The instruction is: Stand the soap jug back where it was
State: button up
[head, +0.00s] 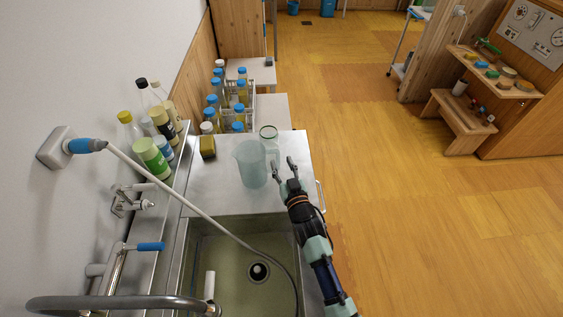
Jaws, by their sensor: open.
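A pale blue translucent jug (250,166) stands upright on the steel counter (215,193) behind the sink; it looks like the soap jug, though no label can be read. A clear glass jar (269,146) with a green rim stands just behind it to the right. My gripper (284,165) is open, its two fingers spread just right of the jug and in front of the glass jar. Nothing shows between the fingers. Whether a finger touches the jug or the jar cannot be told from this view.
The sink (235,262) lies in front, with a hose (205,213) arching across it. Several bottles line the wall ledge, and a rack of blue-capped bottles (240,105) stands behind.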

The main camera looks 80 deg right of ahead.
jog(key=shift+p+v, duration=0.45)
jog(key=shift+v, duration=1.4)
jog(key=v, duration=1.2)
